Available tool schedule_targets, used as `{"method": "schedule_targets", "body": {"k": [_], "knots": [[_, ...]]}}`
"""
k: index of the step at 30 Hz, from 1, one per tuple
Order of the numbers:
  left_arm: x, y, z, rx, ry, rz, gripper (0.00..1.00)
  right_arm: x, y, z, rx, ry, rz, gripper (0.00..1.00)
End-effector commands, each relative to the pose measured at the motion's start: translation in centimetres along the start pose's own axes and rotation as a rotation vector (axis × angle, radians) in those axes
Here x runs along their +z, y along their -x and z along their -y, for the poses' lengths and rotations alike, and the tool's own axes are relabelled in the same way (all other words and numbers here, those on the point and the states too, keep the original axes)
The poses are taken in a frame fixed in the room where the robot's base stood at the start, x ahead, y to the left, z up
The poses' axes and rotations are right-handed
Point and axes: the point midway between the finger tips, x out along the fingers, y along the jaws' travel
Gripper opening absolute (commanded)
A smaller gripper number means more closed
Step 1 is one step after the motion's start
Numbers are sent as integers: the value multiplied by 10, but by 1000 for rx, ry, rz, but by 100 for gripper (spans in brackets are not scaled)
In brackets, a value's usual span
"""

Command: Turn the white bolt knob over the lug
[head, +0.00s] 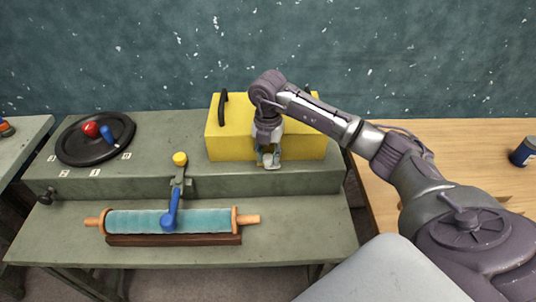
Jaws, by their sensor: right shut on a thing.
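A yellow box (228,146) with a black handle stands on the raised back part of the green bench. My right gripper (268,161) points down at the box's front face and is shut on a small pale thing between its fingertips, which looks like the white bolt knob (268,158). The fingers hide most of the knob. The bolt and the lug cannot be made out behind the gripper. My left gripper is not in view.
A black round plate (75,154) with a red and a blue knob lies at the left. A teal roller (140,221) lies in front, with a blue-handled lever (171,209) across it and a yellow knob (180,158) behind. A wooden table (440,135) with a blue can (524,152) stands right.

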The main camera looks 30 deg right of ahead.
Motion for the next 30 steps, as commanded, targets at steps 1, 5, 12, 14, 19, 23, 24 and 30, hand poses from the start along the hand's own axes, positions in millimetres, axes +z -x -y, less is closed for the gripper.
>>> {"method": "schedule_targets", "body": {"k": [1,5,12,14,19,23,24,30], "knots": [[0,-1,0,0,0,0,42,0,0,0,1,6,0,0],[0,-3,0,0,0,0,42,0,0,0,1,41,1,0],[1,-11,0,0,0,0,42,1,-1,0,1,184,3,0],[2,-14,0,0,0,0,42,1,-1,0,2,231,3,0],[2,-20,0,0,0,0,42,1,-1,0,2,370,3,0],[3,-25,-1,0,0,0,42,1,0,0,2,468,2,0],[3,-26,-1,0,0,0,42,1,0,0,2,496,2,0],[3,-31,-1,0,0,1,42,0,0,-1,2,608,2,0]]}}
